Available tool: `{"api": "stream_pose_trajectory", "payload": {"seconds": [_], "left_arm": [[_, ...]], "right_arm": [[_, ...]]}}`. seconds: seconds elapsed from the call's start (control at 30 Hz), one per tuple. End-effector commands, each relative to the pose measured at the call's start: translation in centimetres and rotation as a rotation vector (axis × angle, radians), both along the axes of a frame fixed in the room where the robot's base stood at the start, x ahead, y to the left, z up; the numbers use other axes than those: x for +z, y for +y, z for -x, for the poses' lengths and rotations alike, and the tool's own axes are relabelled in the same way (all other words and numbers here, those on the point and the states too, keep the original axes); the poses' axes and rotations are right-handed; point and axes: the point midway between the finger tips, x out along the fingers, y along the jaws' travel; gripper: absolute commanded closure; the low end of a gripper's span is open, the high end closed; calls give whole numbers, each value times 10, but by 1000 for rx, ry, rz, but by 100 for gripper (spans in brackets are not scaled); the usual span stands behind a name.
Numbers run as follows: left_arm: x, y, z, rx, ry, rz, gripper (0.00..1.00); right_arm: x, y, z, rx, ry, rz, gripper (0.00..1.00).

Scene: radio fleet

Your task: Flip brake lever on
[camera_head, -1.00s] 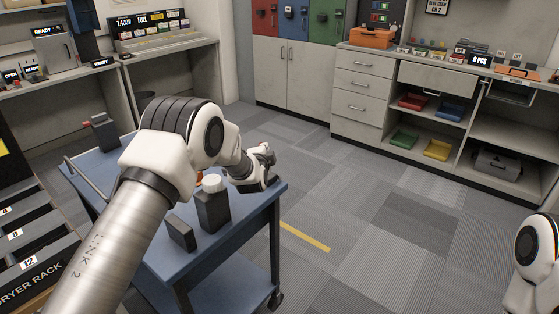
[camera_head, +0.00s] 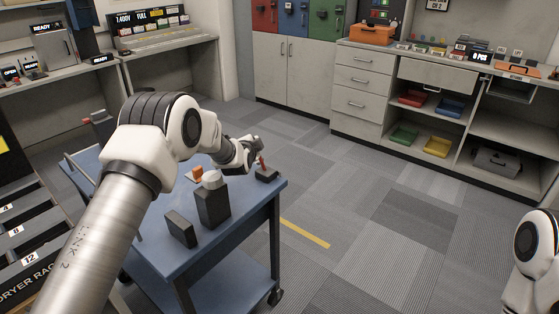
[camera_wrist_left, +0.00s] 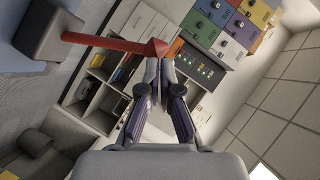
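The brake lever (camera_head: 262,162) is a red stick on a dark base (camera_head: 267,175) at the right corner of the blue cart (camera_head: 240,222). In the left wrist view the red lever (camera_wrist_left: 105,42) extends from its grey base (camera_wrist_left: 48,29) at upper left, its pointed end just beyond my fingertips. My left gripper (camera_wrist_left: 160,63) has its fingers together with only a thin gap and nothing visible between them. In the head view my left gripper (camera_head: 257,146) is beside the lever's top; I cannot tell whether they touch. My right gripper is out of view.
A dark bottle-like container (camera_head: 212,202) with a pale cap, a dark block (camera_head: 181,229) and a small orange item (camera_head: 197,173) are on the cart. Part of my right arm shows at lower right. The carpet (camera_head: 370,215) right of the cart is clear.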

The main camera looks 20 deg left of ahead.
Motion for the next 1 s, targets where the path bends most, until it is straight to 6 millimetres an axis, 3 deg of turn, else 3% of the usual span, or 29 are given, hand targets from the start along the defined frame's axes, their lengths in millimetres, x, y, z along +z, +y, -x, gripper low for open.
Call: {"api": "stream_pose_trajectory", "payload": {"seconds": [0.27,0.7,1.0], "left_arm": [[12,1,-1,2,-5,1,100],[93,-1,1,0,-3,-1,100],[101,-1,1,-1,-1,-1,100]], "right_arm": [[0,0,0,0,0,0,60],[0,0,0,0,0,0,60],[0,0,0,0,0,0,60]]}}
